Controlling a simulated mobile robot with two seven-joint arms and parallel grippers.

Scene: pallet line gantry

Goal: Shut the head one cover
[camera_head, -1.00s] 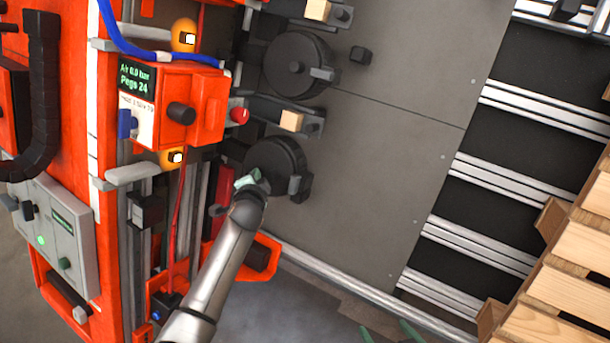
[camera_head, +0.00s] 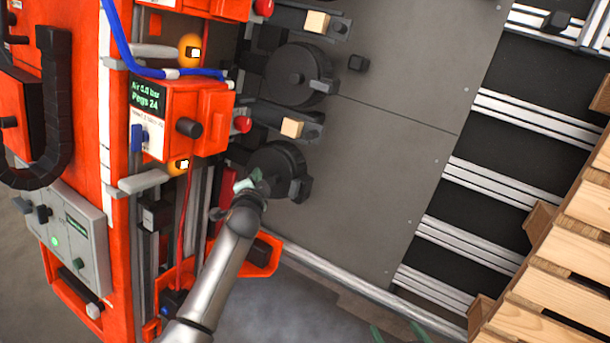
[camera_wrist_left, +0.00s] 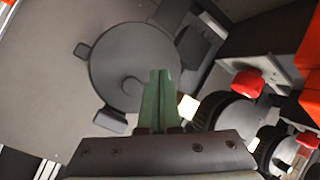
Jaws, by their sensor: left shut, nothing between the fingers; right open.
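Two dark round discs are mounted on the grey plate: an upper disc (camera_head: 299,75) and a lower disc (camera_head: 279,170), each with a small dark block at its rim. No label shows which is the head one cover, and I cannot tell if either stands open. My left gripper (camera_head: 248,182) is shut and empty, its green fingers at the left edge of the lower disc. In the left wrist view the shut fingers (camera_wrist_left: 160,88) overlap a dark disc (camera_wrist_left: 125,65); contact is unclear. My right gripper (camera_head: 397,334) shows only two spread green fingertips at the bottom edge.
An orange control box (camera_head: 170,118) reading "Air 0.0 bar, Pegs 24" stands left of the discs, with a blue hose (camera_head: 125,55) above. A red knob (camera_head: 242,124) sits near the lower disc. Wooden pallet slats (camera_head: 572,240) are at right. The grey plate (camera_head: 390,170) is bare between.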

